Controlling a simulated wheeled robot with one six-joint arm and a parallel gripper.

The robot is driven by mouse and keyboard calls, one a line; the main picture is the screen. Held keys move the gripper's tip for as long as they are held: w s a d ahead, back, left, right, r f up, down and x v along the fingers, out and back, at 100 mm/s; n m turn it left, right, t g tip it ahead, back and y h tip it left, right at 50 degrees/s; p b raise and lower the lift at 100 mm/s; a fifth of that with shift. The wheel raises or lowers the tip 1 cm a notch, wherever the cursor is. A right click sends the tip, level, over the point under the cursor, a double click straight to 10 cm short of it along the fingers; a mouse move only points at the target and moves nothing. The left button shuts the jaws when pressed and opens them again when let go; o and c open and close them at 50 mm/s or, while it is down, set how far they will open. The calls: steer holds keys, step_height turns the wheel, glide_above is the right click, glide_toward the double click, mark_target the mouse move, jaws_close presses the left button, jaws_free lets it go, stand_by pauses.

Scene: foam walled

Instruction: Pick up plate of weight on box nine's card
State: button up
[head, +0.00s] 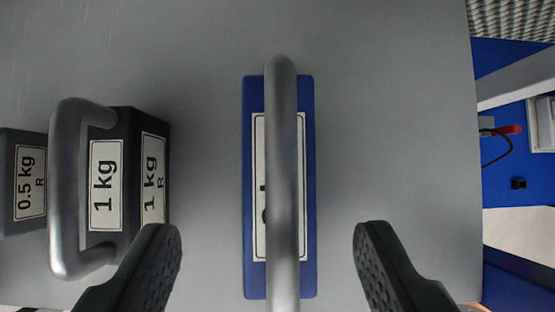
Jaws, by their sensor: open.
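A blue weight plate (258,180) lies in the middle of the head view on a grey surface, with its long side running up and down the picture. A grey bar handle (281,150) passes over its white label and hides most of the writing. My gripper (268,230) is open and empty, with one dark finger to the left and one to the right of the blue weight, both apart from it. Box nine and its card cannot be made out in this view.
A dark 1 kg weight (105,185) with a grey handle stands at the left, close to my left finger. A dark 0.5 kg weight (30,182) is at the left edge. The grey surface (400,120) is clear right of the blue weight and ends at the right.

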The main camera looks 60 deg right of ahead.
steer(key=x, duration=0.5)
steer(key=shift+s+d, duration=0.15)
steer(key=shift+s, duration=0.05)
jaws_close()
stand_by(1.1)
steer(key=shift+r, duration=0.15)
